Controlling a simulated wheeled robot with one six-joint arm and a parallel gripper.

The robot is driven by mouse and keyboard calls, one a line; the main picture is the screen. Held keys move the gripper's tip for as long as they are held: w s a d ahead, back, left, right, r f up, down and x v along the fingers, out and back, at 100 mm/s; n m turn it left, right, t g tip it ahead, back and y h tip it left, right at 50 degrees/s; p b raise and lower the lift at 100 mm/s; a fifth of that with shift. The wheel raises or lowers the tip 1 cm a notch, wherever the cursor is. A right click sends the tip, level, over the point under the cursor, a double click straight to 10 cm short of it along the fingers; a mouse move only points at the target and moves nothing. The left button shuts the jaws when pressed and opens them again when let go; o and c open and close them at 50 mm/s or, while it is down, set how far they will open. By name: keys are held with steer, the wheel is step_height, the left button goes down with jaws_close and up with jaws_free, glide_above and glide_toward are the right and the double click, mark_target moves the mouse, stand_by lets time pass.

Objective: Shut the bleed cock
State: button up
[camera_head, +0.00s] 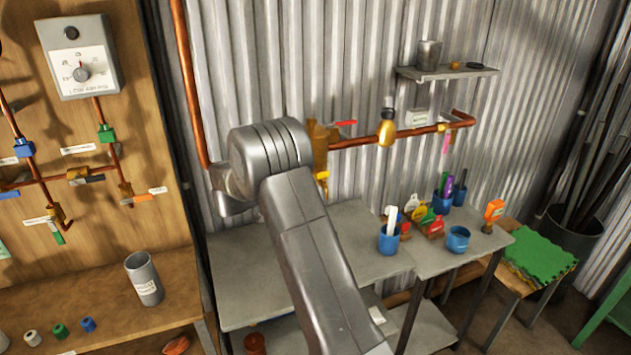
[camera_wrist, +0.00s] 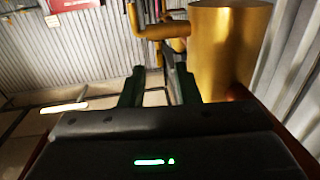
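A brass body (camera_head: 319,148) stands on the copper pipe at the corrugated wall, partly hidden by my arm. A small yellow cock (camera_head: 322,180) sticks out low on it; I take this to be the bleed cock, but its handle position is unclear. In the wrist view a large brass cylinder (camera_wrist: 228,50) stands close at the right, with a bent brass spout or pipe (camera_wrist: 146,28) beside it. My gripper (camera_wrist: 157,78) is open, its two dark fingers apart, pointing below the bent piece. Nothing is clearly held. In the head view my arm hides the gripper.
A red lever (camera_head: 345,123) and a hanging yellow fitting (camera_head: 387,128) are on the copper pipe (camera_head: 415,133). Below are a grey bench (camera_head: 365,240) and a blue cup (camera_head: 389,240).

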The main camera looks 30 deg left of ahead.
steer(key=b+v, duration=0.2)
steer(key=v, duration=0.6)
steer(key=shift+s+a, duration=0.25)
steer(key=shift+s, duration=0.05)
steer(key=shift+w, duration=0.1)
